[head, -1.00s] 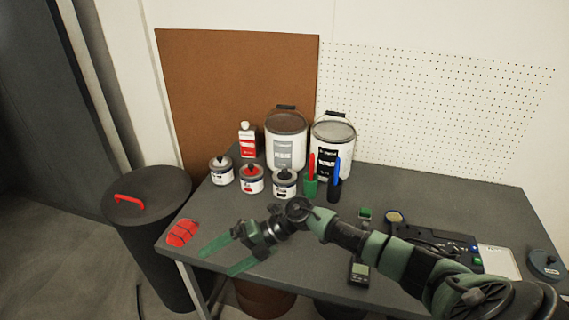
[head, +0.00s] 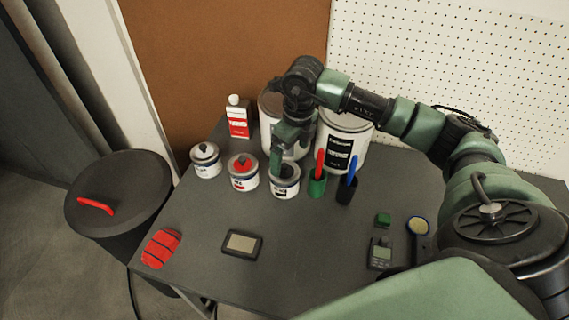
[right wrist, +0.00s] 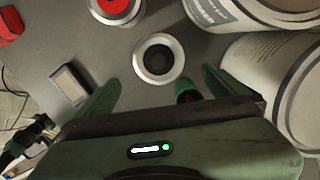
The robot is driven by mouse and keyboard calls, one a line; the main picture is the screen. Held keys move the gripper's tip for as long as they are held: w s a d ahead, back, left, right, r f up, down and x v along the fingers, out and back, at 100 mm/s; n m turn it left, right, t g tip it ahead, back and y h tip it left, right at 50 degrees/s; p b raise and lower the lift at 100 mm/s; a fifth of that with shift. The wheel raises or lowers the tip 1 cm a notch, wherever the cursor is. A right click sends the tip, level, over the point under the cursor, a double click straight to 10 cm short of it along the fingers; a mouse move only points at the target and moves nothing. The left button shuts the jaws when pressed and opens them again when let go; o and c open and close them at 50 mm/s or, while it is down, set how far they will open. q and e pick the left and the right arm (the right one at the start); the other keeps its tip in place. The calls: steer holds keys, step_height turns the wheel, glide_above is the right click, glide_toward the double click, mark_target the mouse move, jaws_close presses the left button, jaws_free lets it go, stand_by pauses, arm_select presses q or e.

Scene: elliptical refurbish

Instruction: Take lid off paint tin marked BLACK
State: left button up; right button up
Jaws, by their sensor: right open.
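A small white tin with a dark lid knob (head: 285,181) stands at the right end of a row of three small tins. Its label is too small to read. My right gripper (head: 283,158) points down just above this tin and partly covers it. In the right wrist view the dark round lid (right wrist: 158,58) lies ahead of and between my two open green fingers (right wrist: 155,95). Nothing is held. Beside it stand a red-lidded tin (head: 243,172) and a grey-lidded tin (head: 206,161). My left gripper is not seen.
Large white pails (head: 343,140) stand close behind. A green cup (head: 317,184) and a dark cup (head: 346,190) with upright handles stand just right of the tin. A red pad (head: 161,248) and a small device (head: 242,243) lie in front. A bin (head: 120,190) stands left.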

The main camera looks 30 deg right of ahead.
mark_target(285, 165)
steer(key=shift+w+a+f+p, duration=0.1)
steer(key=shift+a+f+p, duration=0.15)
steer(key=shift+f, duration=0.6)
steer(key=f, duration=0.2)
steer(key=w+f+p, duration=0.1)
steer(key=f, duration=0.1)
steer(key=shift+w+f, duration=0.2)
steer(key=c, duration=1.3)
steer(key=shift+r, duration=0.15)
